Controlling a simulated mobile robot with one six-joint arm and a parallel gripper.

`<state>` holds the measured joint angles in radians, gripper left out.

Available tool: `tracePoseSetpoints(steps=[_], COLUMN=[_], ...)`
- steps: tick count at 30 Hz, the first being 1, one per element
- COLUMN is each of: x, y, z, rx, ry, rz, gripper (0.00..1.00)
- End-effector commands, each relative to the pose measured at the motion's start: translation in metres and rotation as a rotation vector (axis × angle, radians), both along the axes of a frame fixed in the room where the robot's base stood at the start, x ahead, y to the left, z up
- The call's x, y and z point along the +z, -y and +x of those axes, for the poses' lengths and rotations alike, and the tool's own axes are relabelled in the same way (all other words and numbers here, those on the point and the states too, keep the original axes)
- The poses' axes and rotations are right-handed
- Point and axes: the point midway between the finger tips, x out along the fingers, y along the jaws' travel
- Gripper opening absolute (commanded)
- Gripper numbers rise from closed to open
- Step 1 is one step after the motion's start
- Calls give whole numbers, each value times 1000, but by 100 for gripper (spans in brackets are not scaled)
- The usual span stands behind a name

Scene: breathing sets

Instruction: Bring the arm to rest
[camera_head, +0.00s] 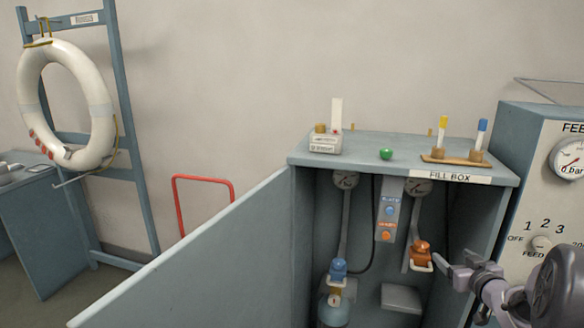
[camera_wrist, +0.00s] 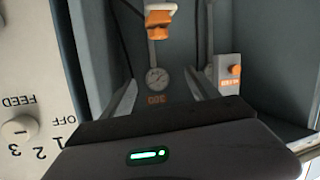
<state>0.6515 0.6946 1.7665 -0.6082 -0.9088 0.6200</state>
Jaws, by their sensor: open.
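My gripper (camera_head: 456,264) is at the right front of the open fill box (camera_head: 300,235), in the head view. Its jaws are open and I see nothing between them. The orange valve fitting (camera_head: 420,250) hangs inside the box, just left of my fingertips; I cannot tell the gap in depth. In the wrist view, which looks upside down, the orange fitting (camera_wrist: 160,16) shows at the top and a gauge (camera_wrist: 157,78) below it. The dark housing of my gripper, with a green light, fills the bottom of that view and hides what is behind it.
The box door (camera_head: 200,260) stands open to the left. A blue-topped cylinder (camera_head: 334,308) stands inside. The feed panel (camera_head: 540,215) is close on the right. Small items, including a green knob (camera_head: 386,154), sit on the box top. A red rail (camera_head: 203,178) and lifebuoy (camera_head: 98,105) are further left.

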Motion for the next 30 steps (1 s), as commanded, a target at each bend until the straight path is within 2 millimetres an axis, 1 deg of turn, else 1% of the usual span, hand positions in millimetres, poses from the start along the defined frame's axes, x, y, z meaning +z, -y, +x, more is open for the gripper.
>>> tracePoseSetpoints(steps=[1, 2, 3, 5, 6, 8, 9, 11, 12, 15, 18, 21, 22, 30], x=[40, 61, 86, 113, 123, 126, 124, 116, 110, 94, 82, 77, 76, 76], y=[-20, -32, -54, -92, -120, -162, -189, -228, -252, -301, -331, -344, -345, -345], z=[-3, -11, -28, -67, -99, -148, -181, -229, -259, -323, -364, -383, -385, -386], rx=[-60, -110, -173, -251, -287, -314, -316, -303, -285, -227, -175, -149, -146, -148], ry=[-23, -49, -92, -169, -228, -319, -379, -470, -527, -655, -741, -784, -789, -790], rz=[-2, 8, 31, 89, 138, 217, 270, 347, 392, 489, 549, 576, 579, 581], gripper=[69, 69, 69, 69, 69, 69, 69, 69, 69, 69, 69, 69, 69, 69])
